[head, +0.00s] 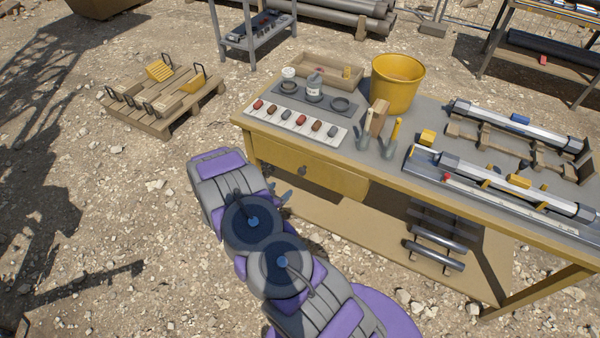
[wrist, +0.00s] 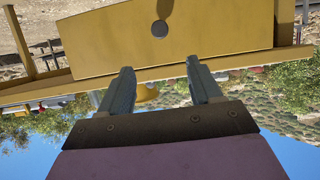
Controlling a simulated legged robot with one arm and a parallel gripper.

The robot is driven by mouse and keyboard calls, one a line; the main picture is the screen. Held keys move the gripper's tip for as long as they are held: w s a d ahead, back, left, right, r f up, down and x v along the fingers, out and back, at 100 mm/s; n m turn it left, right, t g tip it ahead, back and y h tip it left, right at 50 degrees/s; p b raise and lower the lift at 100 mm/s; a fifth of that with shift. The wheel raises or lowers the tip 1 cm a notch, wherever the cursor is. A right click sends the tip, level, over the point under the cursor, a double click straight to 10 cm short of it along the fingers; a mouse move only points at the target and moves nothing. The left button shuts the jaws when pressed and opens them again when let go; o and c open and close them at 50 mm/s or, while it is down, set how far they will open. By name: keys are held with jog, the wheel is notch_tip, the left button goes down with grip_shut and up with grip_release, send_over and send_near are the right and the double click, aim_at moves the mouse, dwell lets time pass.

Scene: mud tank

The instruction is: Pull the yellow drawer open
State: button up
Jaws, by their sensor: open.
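The yellow drawer (head: 325,180) is in the front of the workbench in the head view, and looks about flush with it. Its small round dark knob (head: 302,171) is near the middle of the drawer front. In the wrist view the drawer front (wrist: 105,45) fills the upper part, with the knob (wrist: 160,28) at the top centre. My gripper (wrist: 162,80) is open and empty, its two fingers apart and pointing at the drawer front. The knob lies beyond the fingertips, roughly in line with the gap. In the head view my arm partly hides the gripper (head: 281,194).
The workbench top (head: 385,160) carries a yellow bucket (head: 397,85), a tray (head: 330,72), a strip of coloured pieces (head: 292,121), hand tools and long metal tubes. A lower shelf (head: 370,235) juts out below the drawer. A pallet (head: 160,105) stands at left. Gravel ground in front is open.

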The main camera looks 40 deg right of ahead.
aim_at(301, 172)
jog(key=b+x, duration=0.3)
jog(key=x, duration=1.4)
jog(key=shift+w, duration=0.15)
grip_shut()
